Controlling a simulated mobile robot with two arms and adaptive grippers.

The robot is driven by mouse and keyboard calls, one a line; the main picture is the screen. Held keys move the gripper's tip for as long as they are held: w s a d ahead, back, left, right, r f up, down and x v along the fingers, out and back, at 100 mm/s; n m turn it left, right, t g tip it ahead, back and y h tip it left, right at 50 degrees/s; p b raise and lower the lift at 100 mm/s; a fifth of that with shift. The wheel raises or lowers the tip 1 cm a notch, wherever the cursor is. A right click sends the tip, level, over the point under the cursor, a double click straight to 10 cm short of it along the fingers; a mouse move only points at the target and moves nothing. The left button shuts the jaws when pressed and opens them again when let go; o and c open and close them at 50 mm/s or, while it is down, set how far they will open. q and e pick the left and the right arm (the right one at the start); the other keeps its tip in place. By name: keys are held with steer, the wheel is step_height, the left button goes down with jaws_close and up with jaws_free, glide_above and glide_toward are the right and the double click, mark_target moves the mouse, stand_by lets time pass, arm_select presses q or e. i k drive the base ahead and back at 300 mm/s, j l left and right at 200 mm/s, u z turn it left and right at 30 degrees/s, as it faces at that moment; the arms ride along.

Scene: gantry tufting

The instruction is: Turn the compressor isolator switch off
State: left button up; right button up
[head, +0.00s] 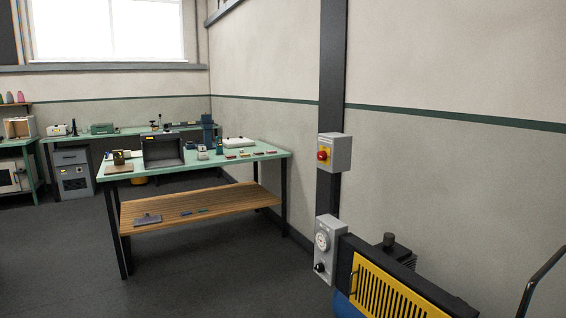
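A grey box with a red knob on a yellow backing (323,154) is fixed to the dark wall post; it looks like the isolator switch. Its knob position is too small to read. Below it stands the compressor, with a yellow slatted guard (385,290), a dark motor and part of a blue tank at the bottom edge. A grey control box (328,248) with a round white dial and a black knob sits at the compressor's left end. Neither of my grippers is in view.
A green-topped workbench (230,165) with a wooden lower shelf (230,203) holds several small devices, left of the post. More benches line the back wall. Dark floor (220,270) is clear in front of the bench. A dark curved rail (538,285) shows at lower right.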

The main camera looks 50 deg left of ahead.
mark_target(321, 154)
steer(key=u, duration=1.15)
steer(key=i+j+u, duration=0.2)
steer(key=i, duration=0.15)
steer(key=i+j+u, duration=0.2)
steer(key=i, duration=0.15)
steer(key=i+j+u, duration=0.15)
steer(key=i, duration=0.75)
steer(key=i+j+u, duration=0.15)
steer(key=i, duration=0.75)
steer(key=i+z, duration=0.3)
steer(key=z, duration=0.15)
steer(key=i+j+z, duration=0.15)
steer(key=z, duration=0.3)
steer(key=i+j+z, duration=0.55)
steer(key=z, duration=0.3)
